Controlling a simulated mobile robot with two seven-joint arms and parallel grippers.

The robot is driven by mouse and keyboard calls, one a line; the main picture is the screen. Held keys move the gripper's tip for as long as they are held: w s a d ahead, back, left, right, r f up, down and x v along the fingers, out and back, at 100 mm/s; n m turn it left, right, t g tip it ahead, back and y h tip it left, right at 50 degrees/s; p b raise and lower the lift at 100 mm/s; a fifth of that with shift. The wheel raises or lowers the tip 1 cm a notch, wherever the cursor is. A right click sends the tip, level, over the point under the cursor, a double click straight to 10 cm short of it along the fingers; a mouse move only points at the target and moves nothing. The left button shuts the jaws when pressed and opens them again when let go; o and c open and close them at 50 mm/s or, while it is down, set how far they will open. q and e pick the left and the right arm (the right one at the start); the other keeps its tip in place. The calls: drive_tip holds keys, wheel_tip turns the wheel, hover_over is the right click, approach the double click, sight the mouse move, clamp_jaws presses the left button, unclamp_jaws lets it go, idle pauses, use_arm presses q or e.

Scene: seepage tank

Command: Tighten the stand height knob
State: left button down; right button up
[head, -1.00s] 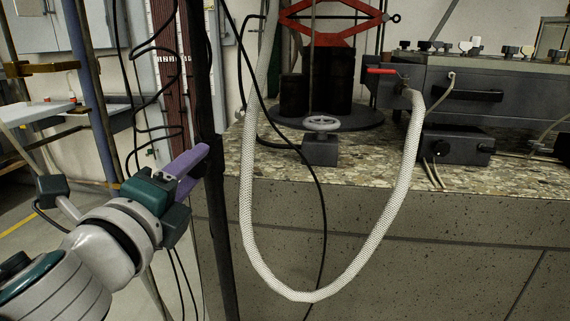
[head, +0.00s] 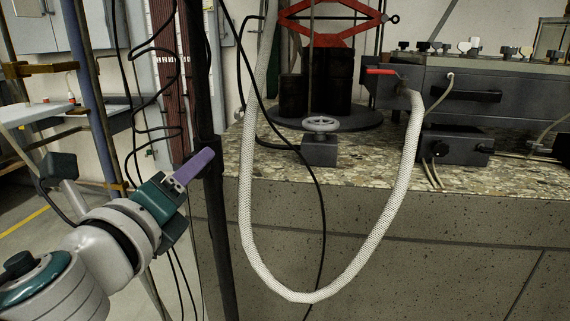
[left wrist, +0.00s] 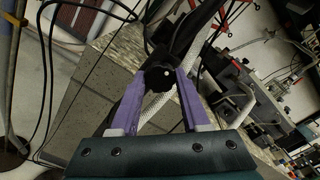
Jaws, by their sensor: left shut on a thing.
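The stand is a black upright post (head: 216,215) in front of the bench at left of centre in the head view. Its height knob (left wrist: 160,79) is a dark round knob on the post's collar, seen in the left wrist view. My left gripper (head: 205,158), with purple fingers, reaches the post from the left. In the left wrist view its fingers (left wrist: 162,84) lie on either side of the knob and are shut on it. The knob is hidden by the fingers in the head view. My right gripper is not in view.
A white braided hose (head: 248,225) hangs in a loop just right of the post. Black cables (head: 143,95) hang around the post. The stone-topped bench (head: 400,185) carries a small handwheel valve (head: 320,145) and a grey tank unit (head: 480,90).

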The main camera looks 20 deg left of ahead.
use_arm(q)
drive_tip(key=shift+c, duration=1.9)
unclamp_jaws()
drive_tip(key=b+v, duration=0.2)
drive_tip(key=v, duration=0.8)
drive_tip(key=shift+a, duration=0.1)
